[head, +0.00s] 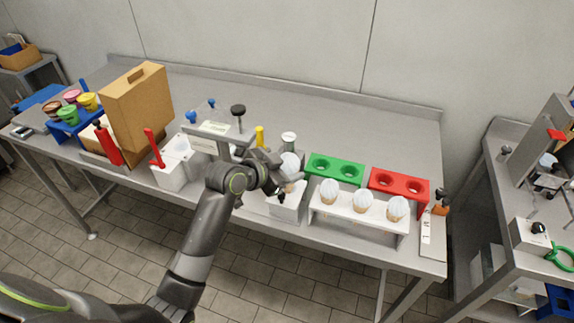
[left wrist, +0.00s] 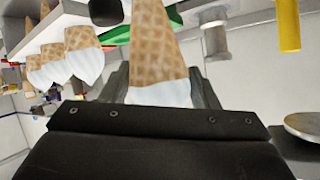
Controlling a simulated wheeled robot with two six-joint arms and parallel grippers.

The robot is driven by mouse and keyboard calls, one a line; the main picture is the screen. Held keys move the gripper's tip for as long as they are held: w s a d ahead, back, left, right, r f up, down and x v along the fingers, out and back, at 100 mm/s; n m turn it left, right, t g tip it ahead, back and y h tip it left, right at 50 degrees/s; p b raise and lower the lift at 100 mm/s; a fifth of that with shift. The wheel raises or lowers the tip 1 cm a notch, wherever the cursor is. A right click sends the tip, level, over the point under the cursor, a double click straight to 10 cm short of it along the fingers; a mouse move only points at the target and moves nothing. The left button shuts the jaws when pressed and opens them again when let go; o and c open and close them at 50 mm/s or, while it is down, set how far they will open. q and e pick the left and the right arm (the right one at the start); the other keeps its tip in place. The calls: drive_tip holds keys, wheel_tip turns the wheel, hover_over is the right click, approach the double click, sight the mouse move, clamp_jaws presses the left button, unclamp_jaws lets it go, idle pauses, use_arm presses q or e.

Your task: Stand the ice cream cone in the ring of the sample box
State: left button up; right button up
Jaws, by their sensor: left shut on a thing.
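The ice cream cone has a tan waffle body and a white top. In the left wrist view the cone (left wrist: 160,50) stands between the fingers of my left gripper (left wrist: 160,92), which is shut on it near the white top. In the head view the cone's white top (head: 290,163) shows beside my left gripper (head: 283,180). A white box (head: 285,208), which looks like the sample box, stands just below the gripper at the table's front. The ring is not clear, and I cannot tell whether the cone's tip is in it. My right gripper is not in view.
A white rack (head: 350,212) with three cones stands to the right of the white box. Green (head: 335,170) and red (head: 399,187) holders stand behind it. A cardboard bag (head: 137,105) and a white box with a red lever (head: 168,175) stand left. The table's back is clear.

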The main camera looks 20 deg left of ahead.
use_arm(q)
drive_tip(key=shift+f+b, duration=0.65)
drive_tip(key=shift+f, duration=0.55)
drive_tip(key=o, duration=0.8)
drive_tip(key=shift+o, duration=0.2)
drive_tip(key=shift+s, duration=0.1)
drive_tip(key=b+v, duration=0.1)
drive_tip(key=v, duration=1.6)
drive_tip(key=shift+r, duration=0.15)
drive_tip(key=shift+s, duration=0.15)
